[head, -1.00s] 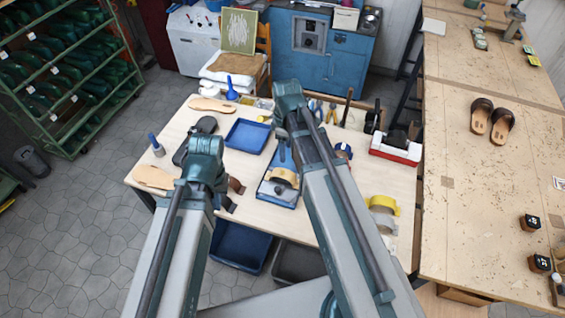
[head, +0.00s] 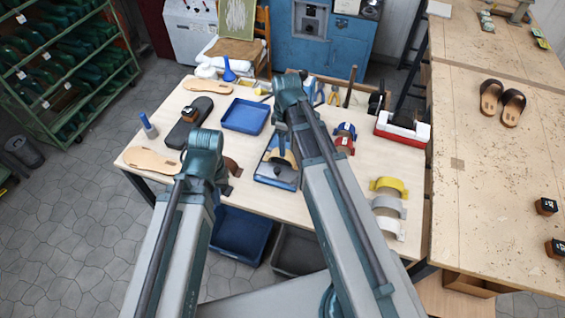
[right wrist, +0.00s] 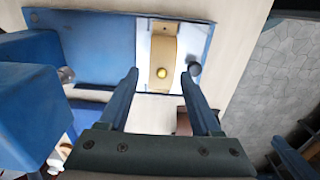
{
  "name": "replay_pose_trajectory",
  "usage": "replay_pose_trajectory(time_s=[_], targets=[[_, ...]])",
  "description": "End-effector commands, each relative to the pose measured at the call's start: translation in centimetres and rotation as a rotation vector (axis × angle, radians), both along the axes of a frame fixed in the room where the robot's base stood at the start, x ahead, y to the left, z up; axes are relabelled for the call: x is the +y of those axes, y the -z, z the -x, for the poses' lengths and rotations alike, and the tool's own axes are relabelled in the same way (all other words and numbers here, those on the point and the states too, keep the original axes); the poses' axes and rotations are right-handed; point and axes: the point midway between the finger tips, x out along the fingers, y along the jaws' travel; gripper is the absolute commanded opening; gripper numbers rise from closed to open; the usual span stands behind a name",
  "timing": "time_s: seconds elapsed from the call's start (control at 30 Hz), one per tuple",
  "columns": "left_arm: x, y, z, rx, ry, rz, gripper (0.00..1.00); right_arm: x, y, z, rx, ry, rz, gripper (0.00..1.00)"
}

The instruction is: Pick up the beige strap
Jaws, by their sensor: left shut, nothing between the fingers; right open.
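A beige strap (head: 284,157) lies on a blue board with a grey plate (head: 283,177) in the middle of the table, partly hidden by my right arm. In the right wrist view the strap (right wrist: 163,55) lies over a white part, with a gold round knob on it. My right gripper (right wrist: 161,72) is open and empty, its fingertips either side of the strap's near end in the picture; I cannot tell the height gap. A paler cream strap (head: 388,228) sits at the table's right side.
A yellow strap (head: 390,184) and a grey strap (head: 390,206) stand beside the cream one. A brown strap (head: 232,166) is near my left wrist. A blue tray (head: 245,116), a dark sole (head: 187,122) and a red-white box (head: 402,130) stand further back.

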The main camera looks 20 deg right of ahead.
Motion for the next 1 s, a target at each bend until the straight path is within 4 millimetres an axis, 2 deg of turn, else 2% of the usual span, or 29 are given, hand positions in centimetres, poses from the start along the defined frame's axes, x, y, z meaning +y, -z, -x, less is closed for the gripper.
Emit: replay_pose_trajectory(time_s=[0.27, 0.7, 1.0], targets=[[0.0, 0.5, 0.0, 0.000, 0.001, 0.000, 0.00, 0.1, 0.5, 0.0, 0.000, 0.000, 0.000, 0.65], [0.0, 5.3, 0.0, 0.000, 0.004, -0.001, 0.00, 0.9, 5.3, -0.2, 0.000, 0.001, 0.000, 0.65], [0.0, 5.3, 0.0, 0.000, 0.004, -0.001, 0.00, 0.9, 5.3, -0.2, 0.000, 0.000, 0.000, 0.65]])
